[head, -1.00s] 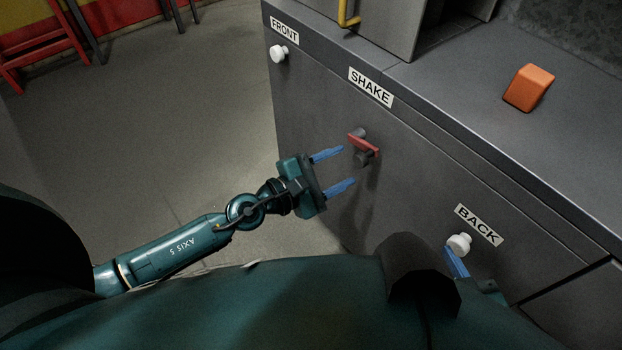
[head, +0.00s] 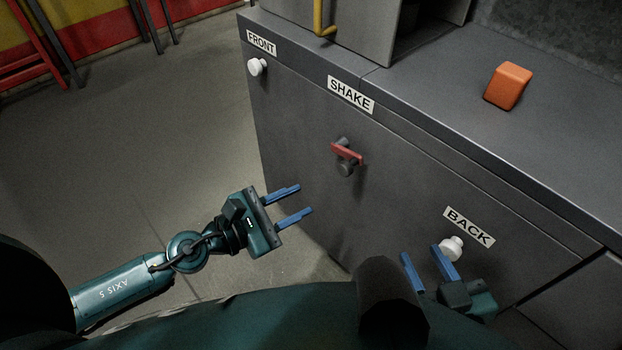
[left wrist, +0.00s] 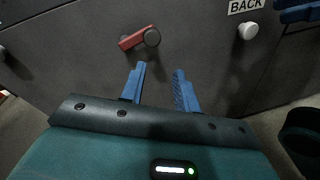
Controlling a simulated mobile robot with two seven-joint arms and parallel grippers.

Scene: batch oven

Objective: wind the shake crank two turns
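The shake crank has a red arm (head: 347,153) and a dark grey knob (head: 345,169). It sits on the grey cabinet front below the SHAKE label (head: 351,95). In the left wrist view the red crank arm (left wrist: 134,40) lies ahead of the fingertips, with a round grey knob (left wrist: 152,37) at its right end. My left gripper (head: 304,199) is open and empty, to the left of and below the crank, apart from it. It also shows open in the left wrist view (left wrist: 159,70). My right gripper (head: 421,253) is open, beside the BACK knob.
White knobs sit under the FRONT label (head: 257,67) and the BACK label (head: 452,248). An orange block (head: 508,86) lies on the cabinet top. A yellow handle (head: 320,20) hangs at the top. The floor left of the cabinet is clear near my left arm.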

